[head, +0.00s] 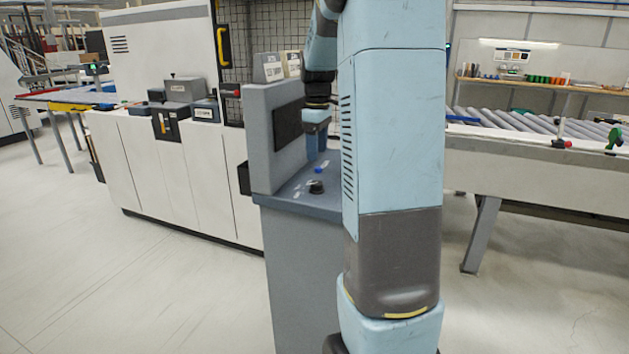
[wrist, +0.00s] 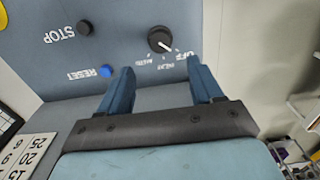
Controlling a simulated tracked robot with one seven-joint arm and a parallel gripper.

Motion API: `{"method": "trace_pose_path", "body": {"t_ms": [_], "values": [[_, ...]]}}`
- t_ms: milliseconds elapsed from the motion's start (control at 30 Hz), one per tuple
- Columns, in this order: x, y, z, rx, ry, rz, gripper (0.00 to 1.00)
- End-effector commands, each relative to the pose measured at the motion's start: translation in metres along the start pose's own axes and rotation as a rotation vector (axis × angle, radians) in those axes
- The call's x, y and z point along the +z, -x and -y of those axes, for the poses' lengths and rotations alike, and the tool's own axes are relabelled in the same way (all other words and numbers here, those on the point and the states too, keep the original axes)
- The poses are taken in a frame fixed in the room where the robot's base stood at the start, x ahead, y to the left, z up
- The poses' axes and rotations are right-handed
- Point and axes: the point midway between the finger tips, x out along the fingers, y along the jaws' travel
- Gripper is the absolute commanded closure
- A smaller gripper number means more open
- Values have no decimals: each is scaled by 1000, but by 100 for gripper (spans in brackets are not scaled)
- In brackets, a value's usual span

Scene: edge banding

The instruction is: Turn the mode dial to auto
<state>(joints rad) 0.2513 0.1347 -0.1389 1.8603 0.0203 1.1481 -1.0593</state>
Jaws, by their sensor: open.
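The mode dial (wrist: 160,40) is a round black knob with a white pointer line, on the blue-grey panel in the wrist view. Its pointer is toward the OFF label; other small labels beside it are hard to read. In the head view the dial (head: 316,187) sits on the console's sloped top. My gripper (wrist: 162,82) is open and empty, its two blue fingers apart, with the dial beyond the fingertips and not touched. In the head view my gripper (head: 317,138) hangs above the panel, partly hidden by my arm.
A blue RESET button (wrist: 105,71) and a black STOP button (wrist: 84,27) are left of the dial on the panel. The console's screen (head: 289,125) rises behind the panel. A roller conveyor (head: 520,124) stands at right.

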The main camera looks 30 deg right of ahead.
Motion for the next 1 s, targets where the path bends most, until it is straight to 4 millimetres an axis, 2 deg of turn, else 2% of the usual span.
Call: {"method": "trace_pose_path", "body": {"t_ms": [300,500,700,1000], "values": [[0,-58,1,-2,0,2,35],[0,-84,0,-1,0,1,35],[0,-98,0,-1,0,0,35],[0,-100,1,0,0,0,35]]}}
